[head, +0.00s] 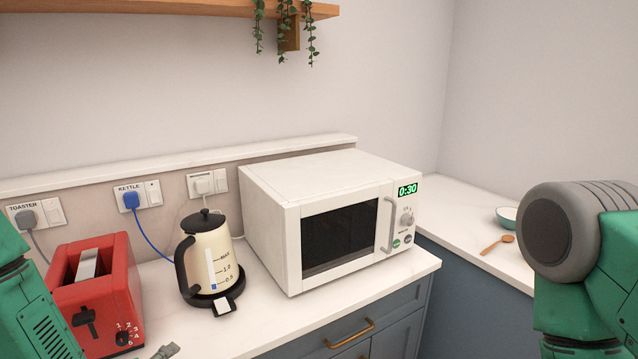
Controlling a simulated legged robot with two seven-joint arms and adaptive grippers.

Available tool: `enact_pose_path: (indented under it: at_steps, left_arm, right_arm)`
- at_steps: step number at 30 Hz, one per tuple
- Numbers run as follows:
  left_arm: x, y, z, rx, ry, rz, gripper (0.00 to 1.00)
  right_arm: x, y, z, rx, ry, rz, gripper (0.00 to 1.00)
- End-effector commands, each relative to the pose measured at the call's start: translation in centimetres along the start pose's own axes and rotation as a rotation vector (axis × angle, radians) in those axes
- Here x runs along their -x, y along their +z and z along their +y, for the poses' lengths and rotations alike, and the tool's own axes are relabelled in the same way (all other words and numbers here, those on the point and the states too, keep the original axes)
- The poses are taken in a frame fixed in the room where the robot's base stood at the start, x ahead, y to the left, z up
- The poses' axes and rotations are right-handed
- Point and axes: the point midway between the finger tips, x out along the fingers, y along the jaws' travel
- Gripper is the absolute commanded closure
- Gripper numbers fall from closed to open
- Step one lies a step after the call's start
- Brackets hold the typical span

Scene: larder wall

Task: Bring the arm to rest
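My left arm shows as green links at the left edge, in front of the red toaster (98,290). A small grey piece at the bottom edge, just right of the toaster, looks like the tip of my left gripper (165,352); the rest is cut off, so its opening cannot be told. My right arm is raised at the right edge, showing a grey round joint and green links. My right gripper is out of the picture.
A white microwave (345,240) with a shut door reads 0:30. A cream kettle (212,255) stands on its black base beside it. A teal bowl (507,217) and wooden spoon (497,244) lie on the right counter (455,205). A wooden shelf (150,8) hangs above.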

Motion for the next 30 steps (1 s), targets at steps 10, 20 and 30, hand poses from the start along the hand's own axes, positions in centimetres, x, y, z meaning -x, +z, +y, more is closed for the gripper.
enact_pose_path:
  at_steps: [10,20,30]
  left_arm:
    - [10.9,13.0,-14.6,-0.564,-0.372,-0.488,0.36]
    - [20.6,17.6,-22.8,-0.898,-0.514,-0.873,0.36]
    - [14.6,21.2,-27.6,-0.946,-0.483,-0.851,0.36]
  right_arm:
    - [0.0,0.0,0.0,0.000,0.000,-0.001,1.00]
    - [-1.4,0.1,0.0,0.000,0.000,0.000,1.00]
    - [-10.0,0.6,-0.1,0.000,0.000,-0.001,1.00]
